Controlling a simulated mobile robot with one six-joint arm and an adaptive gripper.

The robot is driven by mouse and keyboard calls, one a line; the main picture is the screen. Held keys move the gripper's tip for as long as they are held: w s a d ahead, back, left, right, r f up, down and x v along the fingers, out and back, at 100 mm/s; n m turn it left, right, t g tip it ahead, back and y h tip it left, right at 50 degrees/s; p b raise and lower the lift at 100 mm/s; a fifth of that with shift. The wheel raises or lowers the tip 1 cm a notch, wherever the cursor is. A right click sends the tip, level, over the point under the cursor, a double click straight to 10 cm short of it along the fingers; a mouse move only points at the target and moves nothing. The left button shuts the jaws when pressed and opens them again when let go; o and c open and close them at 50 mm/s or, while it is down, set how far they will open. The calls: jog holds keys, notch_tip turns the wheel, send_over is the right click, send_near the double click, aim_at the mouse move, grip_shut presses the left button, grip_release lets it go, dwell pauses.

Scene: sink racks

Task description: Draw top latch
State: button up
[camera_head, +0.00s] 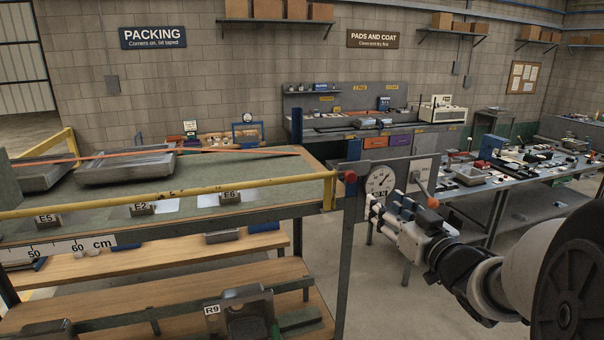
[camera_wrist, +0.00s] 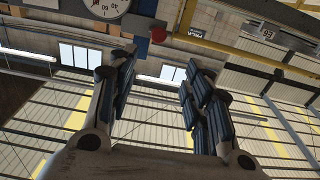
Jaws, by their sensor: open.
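A red knob (camera_head: 350,176) sits at the top of the rack's right front post, just right of the end of the yellow bar (camera_head: 250,189); I take it for the top latch. In the wrist view the red knob (camera_wrist: 158,35) shows beyond the fingertips, roughly between them, with the yellow bar (camera_wrist: 215,50) running off to the right. My gripper (camera_head: 380,213) is open and empty, to the right of the knob and a little lower, apart from it. In the wrist view its two dark padded fingers (camera_wrist: 157,75) are spread wide.
A round dial (camera_head: 380,181) hangs close behind my gripper, and a lever with an orange knob (camera_head: 432,203) is near it. Metal trays (camera_head: 125,167) sit on the rack top behind the yellow bar. Wooden shelves (camera_head: 150,255) lie below. A cluttered bench (camera_head: 495,185) stands at right.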

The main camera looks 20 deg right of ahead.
aim_at(352, 177)
jog(key=w+p, duration=0.2)
jog(key=w, duration=1.3)
jog(key=shift+w+a+f, duration=0.1)
jog(key=shift+w, duration=0.15)
grip_shut()
